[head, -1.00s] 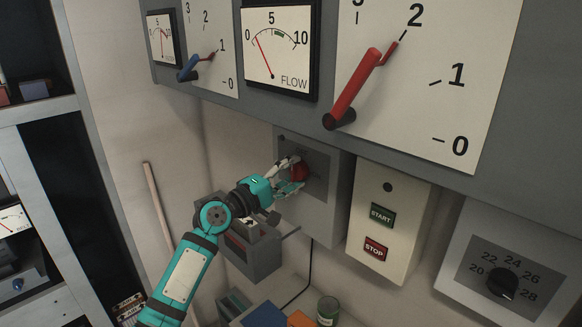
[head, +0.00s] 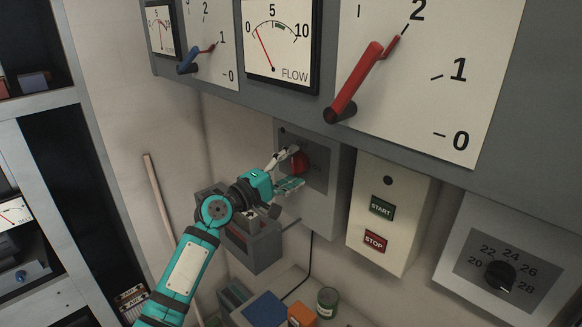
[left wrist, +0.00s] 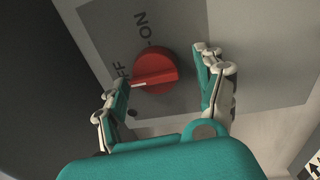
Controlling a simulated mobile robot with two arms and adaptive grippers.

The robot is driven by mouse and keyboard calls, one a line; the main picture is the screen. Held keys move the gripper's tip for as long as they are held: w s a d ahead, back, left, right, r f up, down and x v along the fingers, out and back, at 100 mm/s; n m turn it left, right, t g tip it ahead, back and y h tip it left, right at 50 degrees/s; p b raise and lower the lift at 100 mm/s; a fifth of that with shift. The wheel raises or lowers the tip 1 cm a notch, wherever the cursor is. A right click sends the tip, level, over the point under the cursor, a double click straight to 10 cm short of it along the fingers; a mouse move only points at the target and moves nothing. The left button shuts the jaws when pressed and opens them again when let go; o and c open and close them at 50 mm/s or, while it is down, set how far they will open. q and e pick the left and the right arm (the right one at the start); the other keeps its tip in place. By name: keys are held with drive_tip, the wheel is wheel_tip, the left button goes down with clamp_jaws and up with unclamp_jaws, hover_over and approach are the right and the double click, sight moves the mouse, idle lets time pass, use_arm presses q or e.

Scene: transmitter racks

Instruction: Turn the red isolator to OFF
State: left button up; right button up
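The red isolator knob (head: 299,162) sits on a dark grey plate on the grey box under the panel. In the left wrist view the red knob (left wrist: 155,71) shows its white pointer line toward the left, at the partly hidden OFF label (left wrist: 121,76). The ON label (left wrist: 141,30) is above the knob. My left gripper (head: 293,170) is in front of the knob. Its fingers are spread apart, one on each side of the knob, with visible gaps in the wrist view (left wrist: 159,73). My right gripper is not in view.
Above are a large red lever (head: 358,82), a blue lever (head: 195,60) and a FLOW gauge (head: 277,42). To the right are a START/STOP box (head: 390,215) and a black dial (head: 500,277). Below, a green can (head: 327,302) and an orange box (head: 301,315) stand on a surface.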

use_arm(q)
drive_tip(key=v, duration=1.2)
